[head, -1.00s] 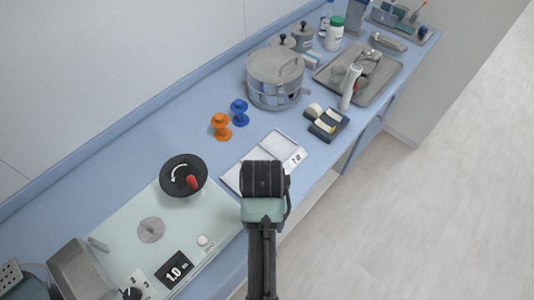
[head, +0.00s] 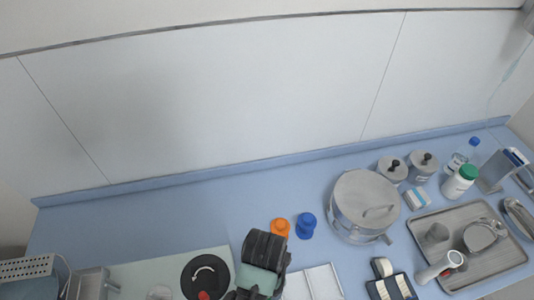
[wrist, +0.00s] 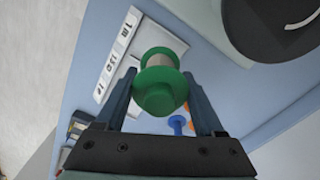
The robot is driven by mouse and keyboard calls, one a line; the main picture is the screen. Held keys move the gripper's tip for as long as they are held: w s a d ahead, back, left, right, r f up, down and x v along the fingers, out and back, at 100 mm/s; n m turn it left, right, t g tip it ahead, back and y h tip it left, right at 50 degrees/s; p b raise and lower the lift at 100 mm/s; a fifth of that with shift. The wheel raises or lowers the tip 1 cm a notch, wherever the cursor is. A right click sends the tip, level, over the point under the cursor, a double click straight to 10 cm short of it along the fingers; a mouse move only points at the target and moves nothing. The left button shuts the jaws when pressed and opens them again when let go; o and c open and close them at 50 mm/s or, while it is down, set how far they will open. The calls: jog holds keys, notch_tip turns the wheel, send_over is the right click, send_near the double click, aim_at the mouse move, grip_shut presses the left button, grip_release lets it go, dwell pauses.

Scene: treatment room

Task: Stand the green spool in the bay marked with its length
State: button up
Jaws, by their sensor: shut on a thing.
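The green spool (wrist: 158,92) shows in the wrist view, with a pale core between green flanges. My gripper (wrist: 161,85) is shut on it, one finger on each side. In the head view my gripper (head: 260,268) hides the spool and is left of the white bay tray (head: 318,284). In the wrist view the tray (wrist: 122,48) is to the left of the spool, with a label strip. One label seems to read "1 m" and another "1.5"; the rest is too small to read surely. I cannot tell the spool's height above the bench.
An orange spool (head: 280,228) and a blue spool (head: 306,225) stand close behind my gripper. A steel pot (head: 365,208) is to the right. A black dial (head: 205,275) is to the left. Foam blocks (head: 390,282) and a metal tray (head: 470,245) are at right.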

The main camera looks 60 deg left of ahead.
notch_tip(320, 180, down, 8)
jog(key=shift+w+f+p, duration=0.15)
jog(key=shift+f+p, duration=0.05)
jog(key=shift+p, duration=0.15)
jog(key=shift+f, duration=0.15)
jog(key=o, duration=1.3)
jog(key=shift+o, duration=0.2)
notch_tip(320, 180, up, 12)
jog(key=shift+r+b, duration=0.2)
jog(key=shift+b, duration=0.2)
